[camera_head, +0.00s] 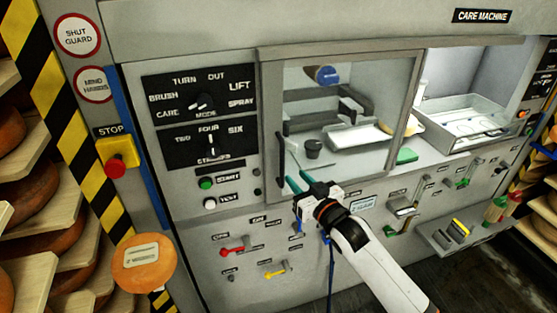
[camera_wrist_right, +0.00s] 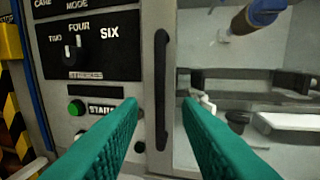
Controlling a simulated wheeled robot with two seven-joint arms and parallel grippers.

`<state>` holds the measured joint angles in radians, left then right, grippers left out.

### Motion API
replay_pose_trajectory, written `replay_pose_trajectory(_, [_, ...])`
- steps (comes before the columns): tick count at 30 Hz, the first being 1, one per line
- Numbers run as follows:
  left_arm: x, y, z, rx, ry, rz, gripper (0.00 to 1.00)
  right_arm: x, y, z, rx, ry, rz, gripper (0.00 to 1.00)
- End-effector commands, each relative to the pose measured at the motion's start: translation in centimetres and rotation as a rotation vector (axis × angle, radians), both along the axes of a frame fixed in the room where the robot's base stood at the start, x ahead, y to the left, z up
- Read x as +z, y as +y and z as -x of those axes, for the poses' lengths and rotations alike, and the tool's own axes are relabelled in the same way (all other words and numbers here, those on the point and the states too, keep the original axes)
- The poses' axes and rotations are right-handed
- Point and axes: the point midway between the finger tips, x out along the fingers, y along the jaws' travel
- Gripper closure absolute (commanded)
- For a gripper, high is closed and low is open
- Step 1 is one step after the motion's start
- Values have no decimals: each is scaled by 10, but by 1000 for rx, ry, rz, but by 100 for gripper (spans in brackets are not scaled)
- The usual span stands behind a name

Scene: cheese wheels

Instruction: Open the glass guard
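The glass guard (camera_head: 350,95) is a framed clear pane on the left part of the machine's bay, and the inside shows through it. Its black vertical handle (camera_head: 281,160) is at the pane's left edge. The handle also stands mid-picture in the right wrist view (camera_wrist_right: 161,90). My right gripper (camera_head: 299,180) is open with green fingers, just in front of the handle's lower part. In the right wrist view the fingers (camera_wrist_right: 159,103) lie to either side of the handle; contact cannot be told. My left gripper is not in view.
A control panel (camera_head: 205,120) with dials and a green START button (camera_head: 206,183) is left of the guard. A red stop button (camera_head: 116,167) is farther left. The bay's right part, with a metal tray (camera_head: 475,120), stands uncovered. Small levers, one red (camera_head: 235,250), sit below.

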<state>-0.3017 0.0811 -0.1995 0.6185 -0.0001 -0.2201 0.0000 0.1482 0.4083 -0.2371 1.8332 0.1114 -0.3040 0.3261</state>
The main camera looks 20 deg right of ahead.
Motion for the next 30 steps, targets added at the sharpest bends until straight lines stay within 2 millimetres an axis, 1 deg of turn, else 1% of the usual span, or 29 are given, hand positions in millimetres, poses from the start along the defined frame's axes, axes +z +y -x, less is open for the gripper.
replay_pose_trajectory(1, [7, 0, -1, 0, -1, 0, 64, 4, 3, -12, -1, -1, -1, 69])
replay_pose_trajectory(6, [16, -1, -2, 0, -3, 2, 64, 3, 10, -46, -2, 0, -1, 69])
replay_pose_trajectory(12, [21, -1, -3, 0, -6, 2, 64, 2, 17, -72, -1, 0, 0, 69])
replay_pose_trajectory(18, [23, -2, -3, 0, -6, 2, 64, 0, 19, -82, 0, 1, 2, 69])
replay_pose_trajectory(26, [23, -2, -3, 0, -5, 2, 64, 0, 20, -83, 0, 1, 1, 69])
replay_pose_trajectory(29, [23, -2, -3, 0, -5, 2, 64, 0, 19, -82, 0, 1, 1, 83])
replay_pose_trajectory(30, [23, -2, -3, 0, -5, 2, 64, 0, 19, -82, 0, 1, 1, 90])
